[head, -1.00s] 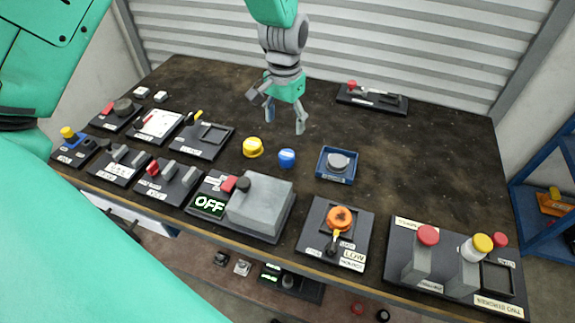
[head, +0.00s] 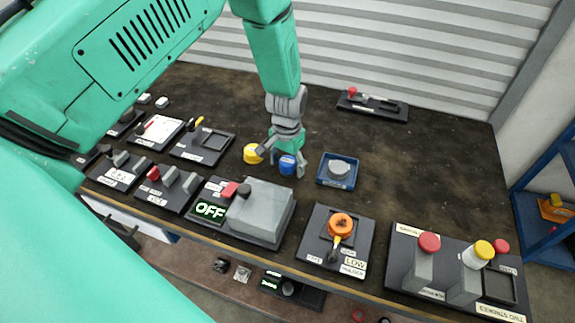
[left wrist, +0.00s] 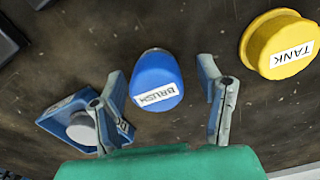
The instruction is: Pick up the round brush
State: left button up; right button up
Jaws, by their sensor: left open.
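The round brush is a small blue cylinder (head: 287,164) on the dark table. In the left wrist view the blue brush (left wrist: 156,78) shows a white label reading BRUSH. My left gripper (head: 281,162) is over it, pointing down. In the left wrist view my left gripper (left wrist: 170,92) is open, with one finger on each side of the brush and gaps between. It does not hold the brush. My right gripper does not show.
A yellow TANK cap (left wrist: 280,45) stands close to the brush. A blue tray with a grey knob (head: 338,170) is right of it. A grey box panel marked OFF (head: 258,208) lies in front.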

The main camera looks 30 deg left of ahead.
aim_at(288, 160)
pick_arm(q)
jog(key=shift+f, duration=0.15)
jog(key=shift+d, duration=0.1)
jog(key=shift+d, duration=0.1)
jog(key=c, duration=1.3)
jog(key=shift+o, duration=0.2)
jog(key=shift+r, duration=0.2)
notch_tip(288, 160, up, 10)
jog(key=shift+f, duration=0.1)
jog(key=shift+o, duration=0.6)
